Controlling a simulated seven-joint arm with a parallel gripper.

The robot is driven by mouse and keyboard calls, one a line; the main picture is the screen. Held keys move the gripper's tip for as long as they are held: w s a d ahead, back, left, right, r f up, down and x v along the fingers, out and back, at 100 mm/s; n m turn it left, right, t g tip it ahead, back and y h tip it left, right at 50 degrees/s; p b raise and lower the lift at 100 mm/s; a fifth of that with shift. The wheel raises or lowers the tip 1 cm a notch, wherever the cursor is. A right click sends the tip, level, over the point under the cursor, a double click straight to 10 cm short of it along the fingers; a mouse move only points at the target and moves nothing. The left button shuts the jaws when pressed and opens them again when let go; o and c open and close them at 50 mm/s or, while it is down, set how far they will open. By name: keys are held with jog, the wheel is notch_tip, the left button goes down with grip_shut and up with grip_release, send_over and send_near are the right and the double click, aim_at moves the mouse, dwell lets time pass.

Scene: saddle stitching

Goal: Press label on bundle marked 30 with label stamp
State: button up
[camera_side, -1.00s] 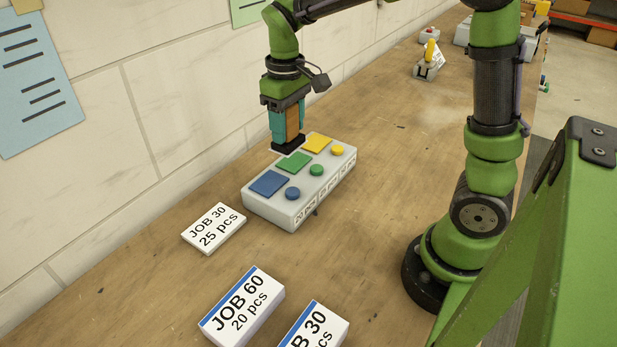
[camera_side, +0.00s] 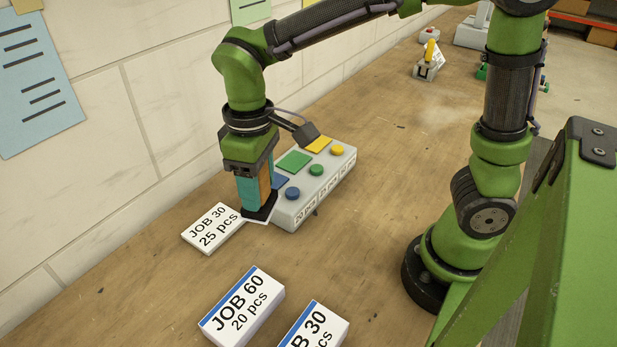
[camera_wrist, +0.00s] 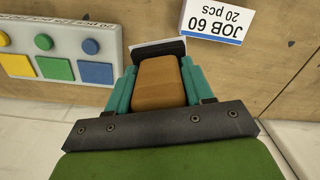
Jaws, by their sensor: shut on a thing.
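My gripper (camera_side: 256,190) has teal fingers shut on the label stamp, an orange-brown block (camera_side: 265,184) with a black foot (camera_side: 260,208). The stamp also shows in the wrist view (camera_wrist: 160,82). A thin white piece (camera_wrist: 158,44) shows at the foot; its underside is hidden. The stamp is upright beside the right end of the white bundle reading JOB 30, 25 pcs (camera_side: 212,229), which has no coloured strip. I cannot tell its height above the table. Another bundle reading JOB 30 (camera_side: 317,328), with a blue strip, is cut off by the bottom edge.
A grey box (camera_side: 302,212) with blue, green and yellow pads and round buttons stands just behind the stamp. A blue-striped bundle reading JOB 60, 20 pcs (camera_side: 243,305) lies in front. The wall runs along the left. Table space between the bundles is clear.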

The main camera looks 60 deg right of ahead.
jog(key=s+a+f, duration=0.2)
jog(key=s+a, duration=0.7)
jog(key=s, duration=0.1)
jog(key=m, duration=0.4)
send_over(306, 346)
jog(key=shift+f, duration=3.7)
jog(key=shift+f, duration=0.65)
jog(key=shift+r, duration=0.1)
notch_tip(306, 346, up, 7)
